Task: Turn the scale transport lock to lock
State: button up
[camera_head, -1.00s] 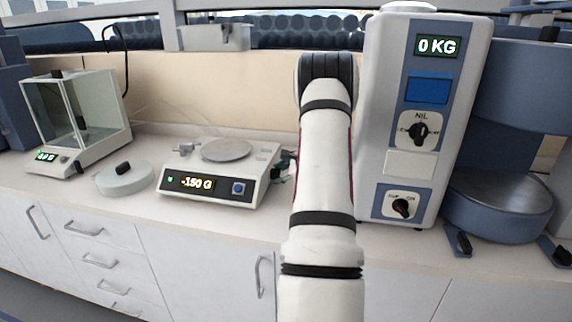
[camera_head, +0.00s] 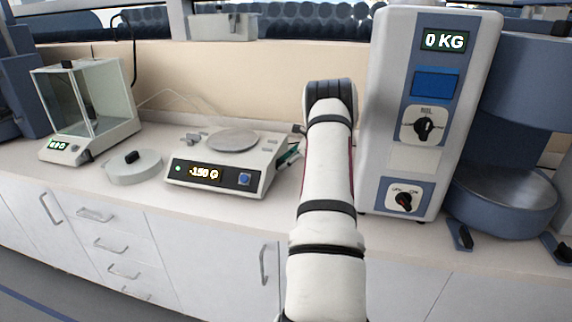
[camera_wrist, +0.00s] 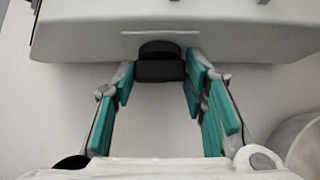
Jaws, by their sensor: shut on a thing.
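The scale (camera_head: 215,172) is a pale box with a round pan (camera_head: 233,140) and a display that seems to read -150 G. In the wrist view its side wall (camera_wrist: 90,32) runs across the top. The transport lock, a black knob (camera_wrist: 160,70), sticks out of that wall. My gripper (camera_wrist: 158,80) has its green-padded fingers on either side of the knob and is shut on it. In the head view my gripper (camera_head: 290,155) is at the scale's right side, partly hidden, and the knob cannot be made out.
A round grey-white weight-like disc (camera_head: 134,168) with a black knob and a glass-walled balance (camera_head: 86,105) stand left of the scale. A tall machine (camera_head: 385,120) reading 0 KG stands close to the right of my arm. The counter's front strip (camera_head: 215,208) is clear.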

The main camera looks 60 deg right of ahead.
dwell(0.3)
jog(key=o, duration=0.9)
jog(key=shift+w, duration=0.1)
notch_tip(320, 180, up, 10)
dwell(0.4)
